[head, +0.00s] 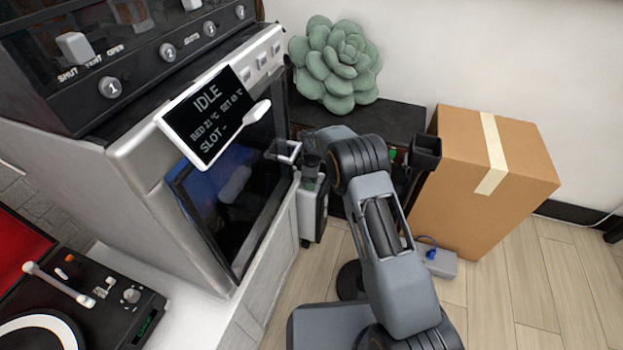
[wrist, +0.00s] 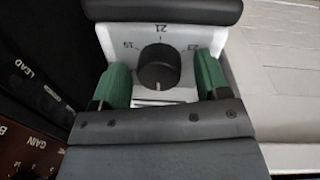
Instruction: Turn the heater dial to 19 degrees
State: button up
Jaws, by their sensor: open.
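The heater dial (wrist: 158,68) is a round black knob on a white panel (wrist: 183,39). The marks 19, 21 and one partly legible mark run around it, with 19 at left and 21 at the top. A gap shows between the knob and each finger. In the head view, a small white and dark unit (head: 311,215), seemingly the heater, stands behind my arm. The dial and fingertips are not clear there.
A large oven-like machine (head: 135,160) with a tilted screen reading IDLE (head: 205,110) stands at left. A cardboard box (head: 500,185) stands at right. A green succulent-shaped cushion (head: 335,62) sits on a dark surface behind my arm. Bare floor (head: 520,290) lies at front right.

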jog(key=shift+c, duration=0.5)
jog(key=c, duration=0.8)
jog(key=m+p, duration=0.1)
jog(key=m, duration=0.2)
jog(key=shift+r, duration=0.1)
jog(key=m+p, duration=0.1)
jog(key=m, duration=0.3)
jog(key=shift+m, duration=0.4)
jog(key=m, duration=0.4)
jog(key=shift+m+g, duration=0.3)
jog(key=shift+m, duration=1.8)
